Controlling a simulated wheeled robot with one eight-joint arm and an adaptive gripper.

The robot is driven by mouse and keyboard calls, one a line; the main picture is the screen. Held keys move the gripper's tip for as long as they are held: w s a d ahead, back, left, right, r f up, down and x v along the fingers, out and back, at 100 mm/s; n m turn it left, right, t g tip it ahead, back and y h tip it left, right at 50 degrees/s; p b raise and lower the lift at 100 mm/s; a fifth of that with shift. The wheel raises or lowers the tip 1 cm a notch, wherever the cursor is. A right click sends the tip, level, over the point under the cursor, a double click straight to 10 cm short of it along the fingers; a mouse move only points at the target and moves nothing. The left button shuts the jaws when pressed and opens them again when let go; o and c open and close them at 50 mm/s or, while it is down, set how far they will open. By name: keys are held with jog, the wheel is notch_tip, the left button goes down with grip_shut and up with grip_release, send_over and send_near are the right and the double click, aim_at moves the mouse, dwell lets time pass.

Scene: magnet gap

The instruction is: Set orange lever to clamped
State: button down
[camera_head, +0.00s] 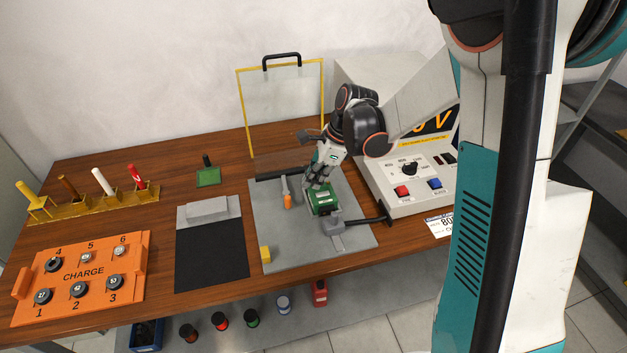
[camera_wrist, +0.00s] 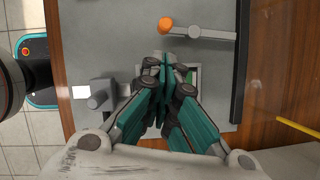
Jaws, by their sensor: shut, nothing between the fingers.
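The orange lever (camera_head: 287,201) stands on the grey plate, with an orange tip and a grey arm. In the wrist view its orange knob (camera_wrist: 166,24) is at the top, with the grey arm reaching right from it. My gripper (camera_head: 318,185) is above the green block (camera_head: 322,202), to the right of the lever in the head view. In the wrist view my gripper (camera_wrist: 166,75) has its fingers together, apart from the orange knob. The fingers hide most of the green block.
The grey plate (camera_head: 274,249) also bears a grey clamp part with a black-ended bar (camera_head: 370,219) and a yellow block (camera_head: 265,254). A console (camera_head: 400,182) stands right, a yellow-framed clear screen (camera_head: 282,104) behind. An orange charge tray (camera_head: 130,262) lies left.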

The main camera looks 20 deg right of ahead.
jog(key=b+x, duration=0.2)
jog(key=x, duration=0.5)
jog(key=shift+f, duration=0.1)
